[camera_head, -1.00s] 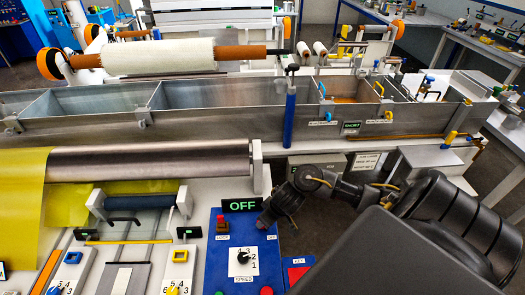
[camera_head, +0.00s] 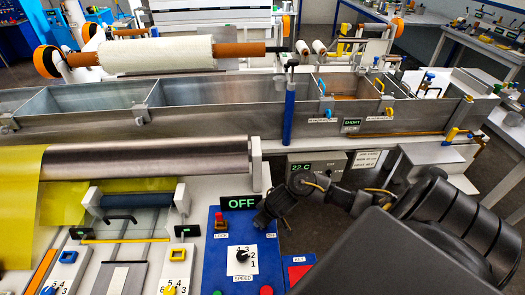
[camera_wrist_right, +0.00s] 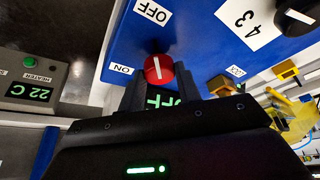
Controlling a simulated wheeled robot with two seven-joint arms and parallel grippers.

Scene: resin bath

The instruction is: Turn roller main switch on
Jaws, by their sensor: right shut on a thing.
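The roller main switch, a red round knob (camera_wrist_right: 159,69) with a white line, sits on a blue panel between the ON and OFF labels in the right wrist view. Its line points roughly toward OFF. My right gripper (camera_wrist_right: 158,88) is shut on the knob, with one finger on each side. In the head view my right gripper (camera_head: 262,221) is at the blue panel's (camera_head: 219,265) upper right and hides the knob. The display (camera_head: 240,202) above the panel reads OFF. My left gripper is not in view.
A speed dial (camera_head: 243,255) and a red lock piece (camera_head: 221,221) are on the same panel. A yellow part (camera_wrist_right: 223,85) is close to my right gripper. A steel roller (camera_head: 150,160) and yellow sheet (camera_head: 25,205) are at left. A long metal bath (camera_head: 215,125) runs behind.

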